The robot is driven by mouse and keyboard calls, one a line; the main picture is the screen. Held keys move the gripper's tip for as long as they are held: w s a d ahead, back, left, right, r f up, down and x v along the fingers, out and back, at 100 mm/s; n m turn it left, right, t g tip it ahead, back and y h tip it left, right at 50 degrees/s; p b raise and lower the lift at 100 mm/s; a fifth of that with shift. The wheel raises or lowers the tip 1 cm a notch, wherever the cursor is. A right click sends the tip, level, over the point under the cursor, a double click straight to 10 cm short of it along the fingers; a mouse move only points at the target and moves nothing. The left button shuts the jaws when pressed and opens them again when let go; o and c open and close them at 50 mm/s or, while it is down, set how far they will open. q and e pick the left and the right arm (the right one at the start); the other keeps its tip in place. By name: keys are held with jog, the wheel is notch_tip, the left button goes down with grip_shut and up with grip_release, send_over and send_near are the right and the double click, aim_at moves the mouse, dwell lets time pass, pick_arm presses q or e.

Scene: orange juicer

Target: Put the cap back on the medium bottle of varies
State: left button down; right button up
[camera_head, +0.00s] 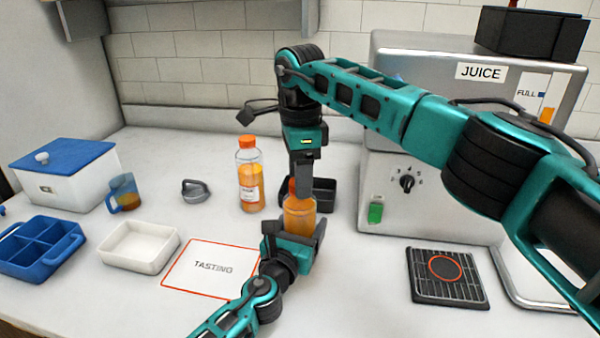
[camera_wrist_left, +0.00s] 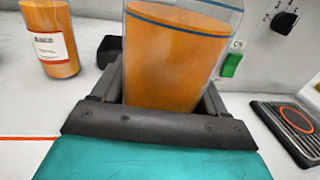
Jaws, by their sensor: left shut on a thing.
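The medium bottle (camera_head: 299,218), a clear bottle of orange juice, stands in front of the juicer. My left gripper (camera_head: 292,238) is shut around its lower body. In the left wrist view the juice-filled bottle (camera_wrist_left: 172,60) fills the space between the left fingers (camera_wrist_left: 165,95); its top is out of frame. My right gripper (camera_head: 303,184) points straight down at the bottle's top. A bit of orange (camera_head: 292,185), apparently the cap, shows beside the right fingers. They hide most of it, so I cannot tell whether it is gripped or seated on the neck.
A taller capped juice bottle (camera_head: 249,178) stands to the left. A black tray (camera_head: 325,196) sits behind the held bottle. The juicer (camera_head: 375,165) is at right, with a drip grate (camera_head: 448,277) in front. The TASTING mat (camera_head: 185,283) and white tray (camera_head: 162,262) lie left.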

jog(key=c, duration=0.9)
jog(key=shift+o, duration=0.2)
jog(key=m, duration=0.5)
jog(key=shift+m, duration=0.3)
jog(key=m, duration=0.5)
jog(key=shift+m, duration=0.4)
jog(key=o, duration=1.2)
jog(key=shift+o, duration=0.2)
notch_tip(320, 180, up, 12)
pick_arm(q)
grip_release()
